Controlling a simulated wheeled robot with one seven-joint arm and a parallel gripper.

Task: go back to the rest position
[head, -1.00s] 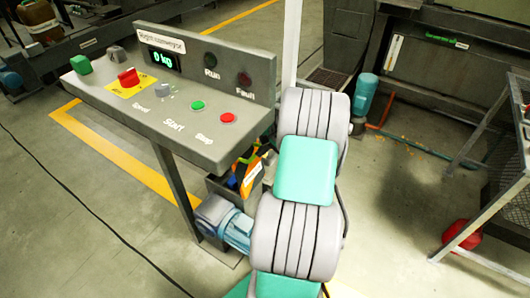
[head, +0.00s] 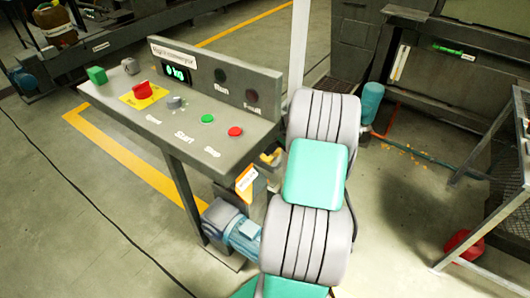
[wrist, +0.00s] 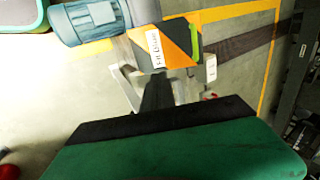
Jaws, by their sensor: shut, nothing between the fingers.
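My gripper (wrist: 157,92) shows in the wrist view as dark fingers close together, reaching up from a black bar and green housing at the bottom. The fingers are shut and hold nothing. In the head view my arm, with grey ringed joints and teal covers, stands right of the control panel (head: 190,115). The gripper itself cannot be made out there.
The panel carries a green start button (head: 208,118), a red stop button (head: 235,131) and a red emergency button (head: 142,90). A blue motor (wrist: 92,20) and an orange-and-black labelled part (wrist: 172,43) lie beyond my fingers. A metal-framed stand (head: 500,190) is at right.

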